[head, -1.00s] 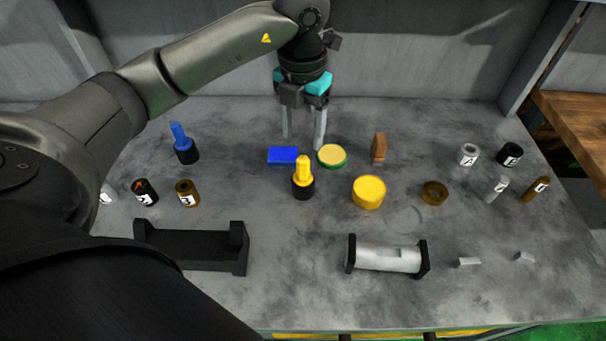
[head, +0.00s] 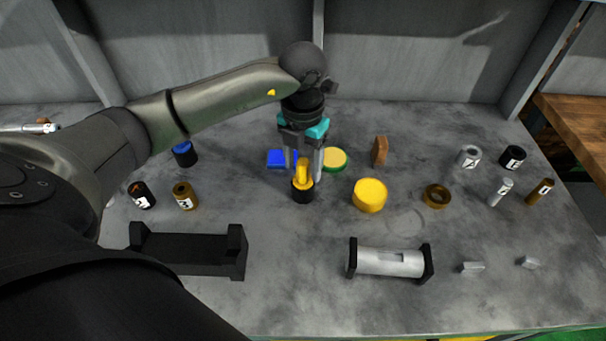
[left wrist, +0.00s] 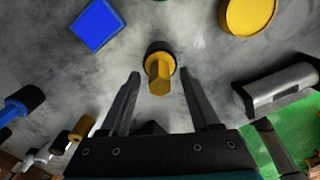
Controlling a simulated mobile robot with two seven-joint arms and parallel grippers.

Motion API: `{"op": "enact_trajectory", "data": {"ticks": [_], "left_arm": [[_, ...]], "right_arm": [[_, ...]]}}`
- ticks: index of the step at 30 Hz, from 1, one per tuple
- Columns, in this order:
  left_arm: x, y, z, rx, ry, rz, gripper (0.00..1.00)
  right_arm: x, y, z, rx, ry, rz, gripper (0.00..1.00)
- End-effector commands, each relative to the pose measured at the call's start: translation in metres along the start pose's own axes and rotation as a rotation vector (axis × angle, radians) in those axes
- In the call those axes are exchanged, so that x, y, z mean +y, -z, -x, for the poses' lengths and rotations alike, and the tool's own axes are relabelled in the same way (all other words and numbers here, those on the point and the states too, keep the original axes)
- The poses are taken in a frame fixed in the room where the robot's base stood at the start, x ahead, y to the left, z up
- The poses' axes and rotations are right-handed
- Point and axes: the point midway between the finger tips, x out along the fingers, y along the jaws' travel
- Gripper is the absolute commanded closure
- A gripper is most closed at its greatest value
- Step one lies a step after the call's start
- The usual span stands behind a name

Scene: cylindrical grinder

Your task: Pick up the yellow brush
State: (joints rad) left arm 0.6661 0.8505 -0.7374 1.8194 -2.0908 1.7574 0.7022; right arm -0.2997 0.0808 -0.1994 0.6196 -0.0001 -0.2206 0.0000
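The yellow brush (head: 303,172) has a yellow handle and a black round base, and stands upright on the grey table. In the left wrist view the brush (left wrist: 159,76) shows between and just beyond the fingertips. My left gripper (head: 303,168) points down at the brush, with one finger on each side of its handle. In the left wrist view the left gripper (left wrist: 161,75) is open, with a gap between each finger and the handle. My right gripper is not in view.
A blue block (head: 277,158) and a green-rimmed yellow disc (head: 336,159) lie behind the brush. A yellow cylinder (head: 369,196) stands to its right. A blue brush (head: 184,154) is at the left. A black holder (head: 188,254) and a holder with a metal cylinder (head: 391,260) are in front.

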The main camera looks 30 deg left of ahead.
Motion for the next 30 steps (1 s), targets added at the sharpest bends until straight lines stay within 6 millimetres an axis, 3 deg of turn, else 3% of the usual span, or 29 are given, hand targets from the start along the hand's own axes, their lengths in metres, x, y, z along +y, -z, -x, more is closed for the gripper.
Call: {"op": "enact_trajectory", "data": {"ticks": [2,16,30], "left_arm": [[0.0000,0.0000,0.0003,0.000,0.000,0.000,0.47],[0.0001,0.0000,0.0006,0.000,0.000,0.000,1.00],[0.0001,-0.0002,0.0012,-0.001,0.000,0.000,1.00]], "right_arm": [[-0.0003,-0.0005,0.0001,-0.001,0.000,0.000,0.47],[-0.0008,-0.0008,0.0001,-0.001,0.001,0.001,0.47],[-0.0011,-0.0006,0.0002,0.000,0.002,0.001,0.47]]}}
